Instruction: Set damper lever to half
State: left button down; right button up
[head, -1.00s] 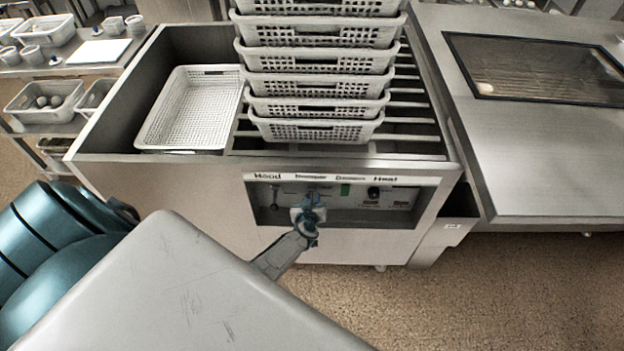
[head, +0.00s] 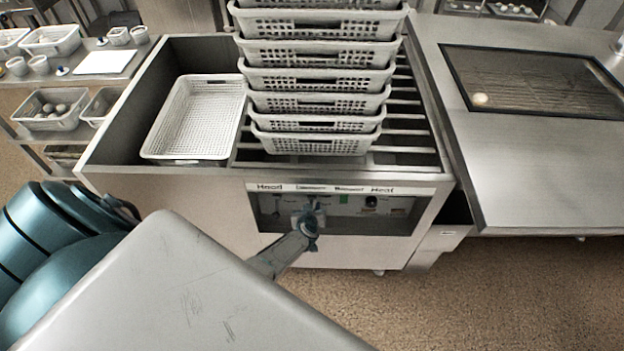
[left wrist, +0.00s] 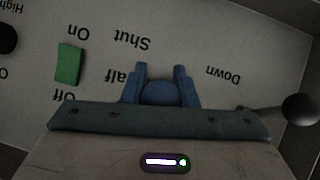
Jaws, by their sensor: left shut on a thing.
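The control panel (head: 350,213) is recessed in the front of the steel cabinet. My left gripper (head: 310,210) reaches it and covers its left-middle part. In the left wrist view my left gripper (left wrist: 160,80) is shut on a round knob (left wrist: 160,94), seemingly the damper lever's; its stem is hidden. The panel labels appear upside down there: "Shut" (left wrist: 131,41) lies beyond the fingers, and a partly hidden "Half" (left wrist: 116,76) is beside the left finger. The knob sits about level with "Half". My right gripper is out of view.
A second lever with a dark ball knob (left wrist: 300,109) is near "Down" at the right. A green switch (left wrist: 68,63) is at the left. Stacked white baskets (head: 315,110) stand on the cabinet's rails, beside a single empty basket (head: 195,115). A steel counter (head: 520,180) is at right.

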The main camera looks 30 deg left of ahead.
pick_arm(q)
jog(key=c, duration=1.2)
grip_release()
jog(key=shift+o, duration=0.2)
jog(key=shift+s+d+r+p, duration=0.2)
jog(key=shift+s+r+p, duration=0.1)
jog(key=shift+p, duration=0.1)
jog(key=p+v, duration=0.5)
jog(key=v, duration=0.5)
jog(key=shift+f, duration=0.2)
